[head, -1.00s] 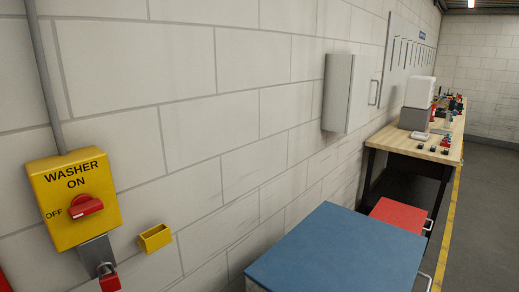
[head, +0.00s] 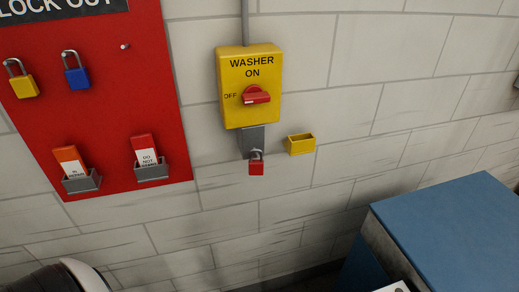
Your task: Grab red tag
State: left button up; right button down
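A red tag (head: 144,146) with white "DO NOT" lettering stands upright in a grey holder (head: 152,172) low on the red lockout board (head: 115,100). An orange-red tag (head: 70,160) with a white label sits in another grey holder (head: 82,183) to its left. The yellow washer switch box (head: 250,85) has a red knob (head: 256,95), and a red padlock (head: 256,165) hangs from the grey hasp below it. Neither of my grippers shows in the head view.
A yellow padlock (head: 22,80) and a blue padlock (head: 76,72) hang on the board beside an empty peg (head: 125,46). A small yellow bin (head: 301,144) is on the wall. A blue-topped cabinet (head: 450,235) stands at lower right.

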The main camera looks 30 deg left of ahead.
aim_at(145, 152)
jog(key=u, duration=1.85)
